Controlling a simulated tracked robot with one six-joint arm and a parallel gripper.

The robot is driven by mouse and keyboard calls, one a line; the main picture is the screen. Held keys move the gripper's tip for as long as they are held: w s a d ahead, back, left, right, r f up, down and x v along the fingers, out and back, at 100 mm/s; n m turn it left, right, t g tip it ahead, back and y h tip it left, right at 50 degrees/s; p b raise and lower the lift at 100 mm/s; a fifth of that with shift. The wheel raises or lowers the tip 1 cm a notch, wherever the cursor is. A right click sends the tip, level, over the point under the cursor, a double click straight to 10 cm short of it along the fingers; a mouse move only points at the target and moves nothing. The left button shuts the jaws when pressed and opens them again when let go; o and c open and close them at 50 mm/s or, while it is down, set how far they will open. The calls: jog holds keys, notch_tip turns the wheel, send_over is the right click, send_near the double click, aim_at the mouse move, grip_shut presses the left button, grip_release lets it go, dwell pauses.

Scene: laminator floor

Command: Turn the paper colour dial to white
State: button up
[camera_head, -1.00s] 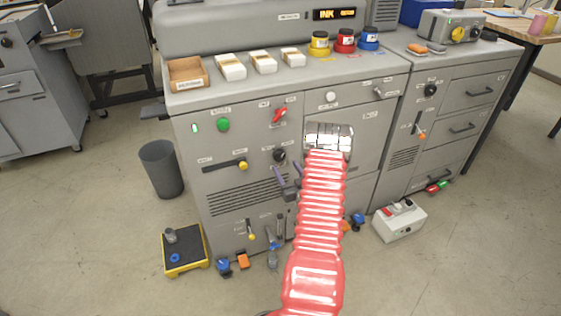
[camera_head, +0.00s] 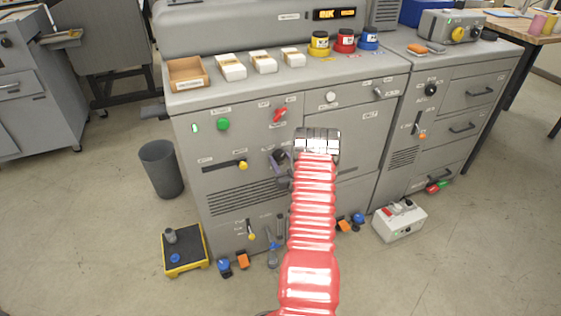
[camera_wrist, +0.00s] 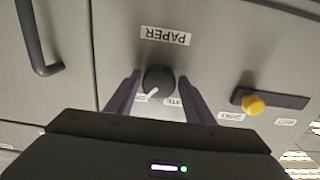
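The paper colour dial (camera_wrist: 158,79) is a round black knob with a white pointer, under a PAPER label (camera_wrist: 165,36) that reads upside down in the wrist view. Its pointer aims down and left in that view, towards a small label (camera_wrist: 142,98) partly hidden by a finger. Another small label (camera_wrist: 175,101) sits to the right; I cannot read either surely. My gripper (camera_wrist: 159,75) is open, its two dark fingers on either side of the dial, with narrow gaps visible. In the head view my gripper (camera_head: 279,160) is at the grey front panel and mostly hides the dial.
A yellow-knobbed slide lever (camera_wrist: 254,104) is right of the dial in the wrist view, and a dark bar handle (camera_wrist: 40,45) is left. In the head view a red switch (camera_head: 280,114) is above the dial and a green button (camera_head: 223,124) is upper left.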

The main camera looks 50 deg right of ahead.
jog(key=c, duration=0.6)
jog(key=shift+a, duration=0.25)
jog(key=shift+c, duration=0.3)
jog(key=shift+d, duration=0.2)
jog(key=shift+c, duration=0.2)
jog(key=shift+n, duration=0.5)
jog(key=n, duration=0.6)
jog(key=shift+w, duration=0.1)
jog(key=shift+o, duration=0.2)
jog(key=n, duration=0.3)
jog(key=shift+r+n, duration=0.1)
jog(key=shift+n, duration=2)
